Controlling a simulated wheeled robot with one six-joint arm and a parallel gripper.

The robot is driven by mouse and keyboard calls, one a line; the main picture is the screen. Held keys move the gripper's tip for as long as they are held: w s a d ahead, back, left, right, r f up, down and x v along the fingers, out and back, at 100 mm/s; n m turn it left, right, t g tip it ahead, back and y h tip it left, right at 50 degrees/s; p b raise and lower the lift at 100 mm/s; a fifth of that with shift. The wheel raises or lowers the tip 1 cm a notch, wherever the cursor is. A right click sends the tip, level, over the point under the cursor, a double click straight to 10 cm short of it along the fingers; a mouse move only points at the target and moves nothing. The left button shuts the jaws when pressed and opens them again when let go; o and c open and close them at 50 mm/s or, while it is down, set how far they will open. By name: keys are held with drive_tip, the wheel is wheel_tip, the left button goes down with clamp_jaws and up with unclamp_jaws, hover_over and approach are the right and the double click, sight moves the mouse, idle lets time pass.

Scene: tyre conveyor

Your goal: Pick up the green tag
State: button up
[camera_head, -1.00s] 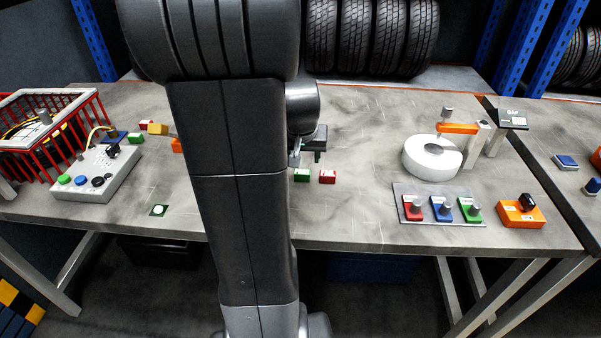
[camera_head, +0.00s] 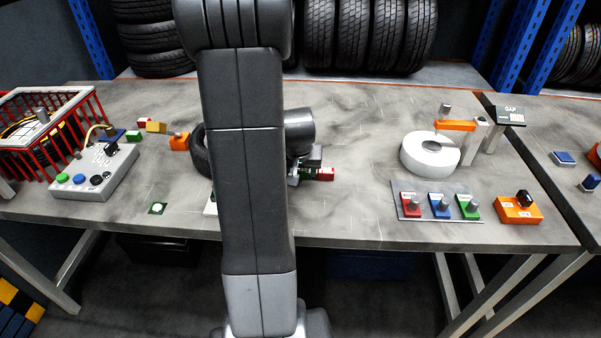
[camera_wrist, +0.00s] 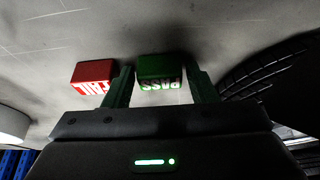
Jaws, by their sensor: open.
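The green tag (camera_wrist: 158,72) is a small block with PASS on its front face, upside down in the wrist view. It stands on the grey table between the two dark green fingers of my open gripper (camera_wrist: 160,80). Small gaps show at its sides, wider on the right. In the head view my gripper (camera_head: 298,177) is low over the table and hides most of the green tag. A red FAIL tag (camera_wrist: 93,75) stands just outside the left finger; in the head view this red tag (camera_head: 326,174) is right of my gripper.
A black tyre (camera_head: 199,155) lies behind my arm, partly hidden; its tread (camera_wrist: 268,72) is close to the right finger. A white ring-shaped roll (camera_head: 424,160), a panel of coloured tags (camera_head: 455,214) and an orange box (camera_head: 519,212) are at the right. The table between is clear.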

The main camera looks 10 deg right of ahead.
drive_tip(key=c, duration=0.7)
